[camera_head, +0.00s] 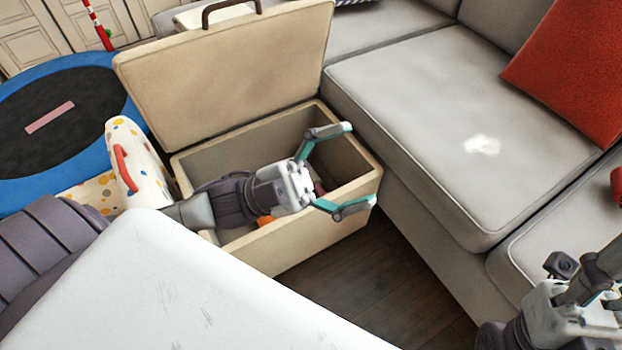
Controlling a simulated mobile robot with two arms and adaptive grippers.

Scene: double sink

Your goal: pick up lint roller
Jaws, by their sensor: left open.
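I cannot make out a lint roller for certain. My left gripper (358,165) is open over the right part of an open beige storage box (290,250), with its teal-lined fingers spread apart and nothing visible between them. In the box, a bit of an orange thing (265,220) and a small reddish-pink thing (319,188) show beside and behind the gripper; most of the contents are hidden by my arm. My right gripper (585,300) is at the lower right edge, partly cut off, and its fingers cannot be judged.
The box's lid (225,75) stands raised behind it. A grey sofa (430,110) with a red cushion (572,70) and a white patch (482,145) is on the right. A blue-rimmed trampoline (45,125) is at left. Wooden floor (375,285) is bare before the box.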

